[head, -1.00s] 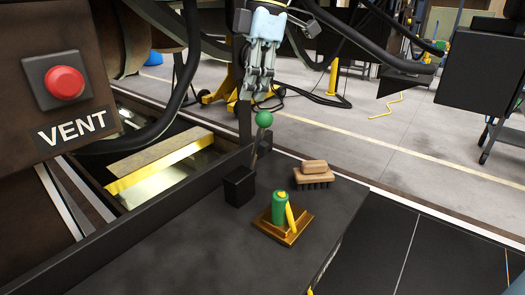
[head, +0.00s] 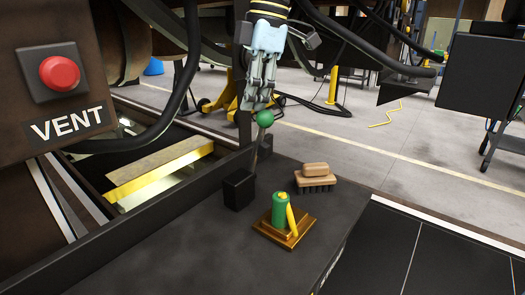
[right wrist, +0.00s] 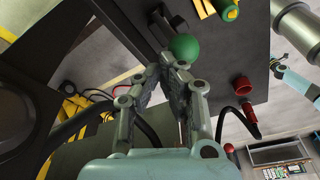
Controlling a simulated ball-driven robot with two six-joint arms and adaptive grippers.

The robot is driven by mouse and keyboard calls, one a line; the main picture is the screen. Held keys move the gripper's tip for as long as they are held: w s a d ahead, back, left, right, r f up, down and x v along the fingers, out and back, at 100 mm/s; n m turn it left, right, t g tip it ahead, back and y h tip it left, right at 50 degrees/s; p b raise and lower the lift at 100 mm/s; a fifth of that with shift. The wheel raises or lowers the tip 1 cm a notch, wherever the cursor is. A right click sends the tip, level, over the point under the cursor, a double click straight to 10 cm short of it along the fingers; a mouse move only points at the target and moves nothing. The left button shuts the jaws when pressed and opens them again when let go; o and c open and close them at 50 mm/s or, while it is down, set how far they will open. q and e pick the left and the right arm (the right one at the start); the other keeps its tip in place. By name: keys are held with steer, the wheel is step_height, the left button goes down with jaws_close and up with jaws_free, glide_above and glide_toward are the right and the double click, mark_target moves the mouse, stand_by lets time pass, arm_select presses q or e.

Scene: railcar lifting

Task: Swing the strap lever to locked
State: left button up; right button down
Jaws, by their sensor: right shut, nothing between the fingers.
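The strap lever is a thin rod with a green ball knob (head: 265,118), rising from a black block (head: 238,188) on the dark deck. The rod stands nearly upright. My right gripper (head: 257,106) points down just above and behind the knob, its fingers shut and empty. In the right wrist view the closed fingertips (right wrist: 167,62) are right beside the green knob (right wrist: 184,48); I cannot tell whether they touch it. Part of what looks like my left gripper (right wrist: 277,68) shows at the right of that view, too small to read.
On the deck are a wooden brush (head: 315,177) and a brass plate (head: 270,238) with a green cylinder and yellow stick. A red VENT button (head: 60,72) is at left. Black hoses (head: 188,80) hang near the gripper. A yellow-edged beam (head: 160,170) lies in the recess.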

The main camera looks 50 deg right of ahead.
mark_target(270, 114)
steer(key=shift+s+d+f, duration=0.1)
steer(key=shift+s, duration=0.95)
steer(key=shift+s+d+f+p, duration=0.1)
steer(key=shift+s+p, duration=0.05)
steer(key=shift+s, duration=0.3)
steer(key=shift+s+f+p, duration=0.1)
steer(key=shift+s+p, duration=0.05)
steer(key=shift+s, duration=0.3)
steer(key=shift+s+f, duration=0.25)
steer(key=shift+s, duration=0.25)
steer(key=shift+s+f, duration=0.2)
steer(key=shift+s, duration=0.4)
